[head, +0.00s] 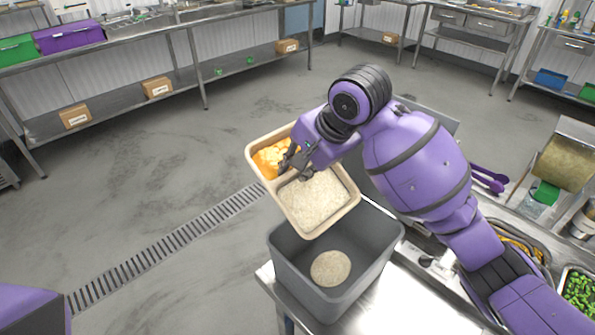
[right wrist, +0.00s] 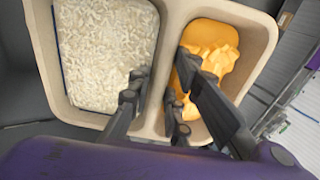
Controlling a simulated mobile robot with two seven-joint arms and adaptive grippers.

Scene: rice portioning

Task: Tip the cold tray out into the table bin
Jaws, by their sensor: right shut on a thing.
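The cold tray (head: 336,219) is beige with two compartments. One holds white rice (head: 312,200), the other orange chunks (head: 268,158). My right gripper (head: 290,164) is shut on the tray, and in the right wrist view its fingers (right wrist: 163,75) straddle the divider between the compartments. The tray is held above the back left of the grey table bin (head: 376,254), tilted, with the rice end toward the bin. Both foods are still in the tray. A round pale patch (head: 330,268) lies on the bin's floor. My left gripper is out of view.
The bin stands near the corner of a steel table (head: 385,312). At the right are a pan of green pieces (head: 580,290) and purple-handled utensils (head: 488,180). Open floor with a drain grate (head: 165,246) lies to the left.

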